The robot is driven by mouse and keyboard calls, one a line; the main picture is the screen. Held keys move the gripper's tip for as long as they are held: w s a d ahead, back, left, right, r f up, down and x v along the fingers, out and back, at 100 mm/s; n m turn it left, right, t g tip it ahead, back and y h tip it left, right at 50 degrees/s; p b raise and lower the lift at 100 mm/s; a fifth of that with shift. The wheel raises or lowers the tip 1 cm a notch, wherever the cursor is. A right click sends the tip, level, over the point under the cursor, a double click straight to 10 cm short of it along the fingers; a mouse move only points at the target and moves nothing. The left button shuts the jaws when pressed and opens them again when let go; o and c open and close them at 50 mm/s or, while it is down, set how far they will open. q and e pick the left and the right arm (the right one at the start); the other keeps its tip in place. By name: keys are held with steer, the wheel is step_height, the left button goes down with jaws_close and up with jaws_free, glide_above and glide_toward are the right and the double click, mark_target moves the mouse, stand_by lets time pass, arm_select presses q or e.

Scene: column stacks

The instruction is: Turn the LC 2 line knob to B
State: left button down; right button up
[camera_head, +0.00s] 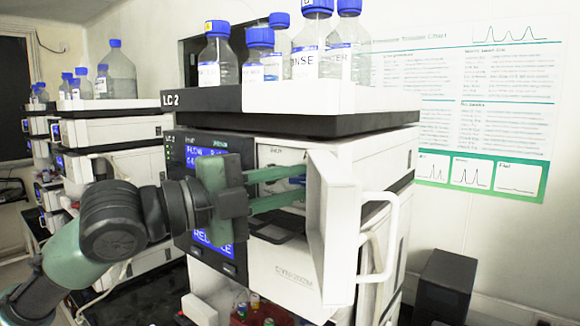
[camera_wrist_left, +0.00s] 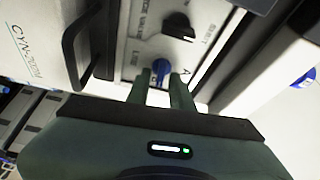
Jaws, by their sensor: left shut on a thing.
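The LC 2 stack (camera_head: 201,98) stands in front of me, its name on the top tray's edge. The blue line knob (camera_wrist_left: 161,67) sits on a pale panel, with the letter A beside it on the right in the left wrist view. My left gripper (camera_wrist_left: 160,84) has its two green fingers shut on the sides of this knob. In the head view the left gripper (camera_head: 299,186) reaches into the bay behind the open white door (camera_head: 333,215), and a little blue shows between the fingertips. The knob's pointer direction cannot be told. My right gripper is not in view.
A black knob (camera_wrist_left: 180,27) sits on the same panel, near the blue one. The door's white handle (camera_head: 388,235) stands out at right. Blue-capped bottles (camera_head: 316,50) stand on top of the stack. More stacks (camera_head: 110,131) are at left; a dark box (camera_head: 446,285) is at lower right.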

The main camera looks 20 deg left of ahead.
arm_select(q)
steer(key=shift+m+p, duration=0.45)
steer(key=shift+m, duration=0.15)
steer(key=c, duration=1.5)
jaws_free()
steer(key=shift+c, duration=0.2)
steer(key=shift+d+g, duration=0.1)
steer(key=shift+g, duration=0.2)
steer(key=b+v, duration=0.4)
steer(key=v, duration=0.4)
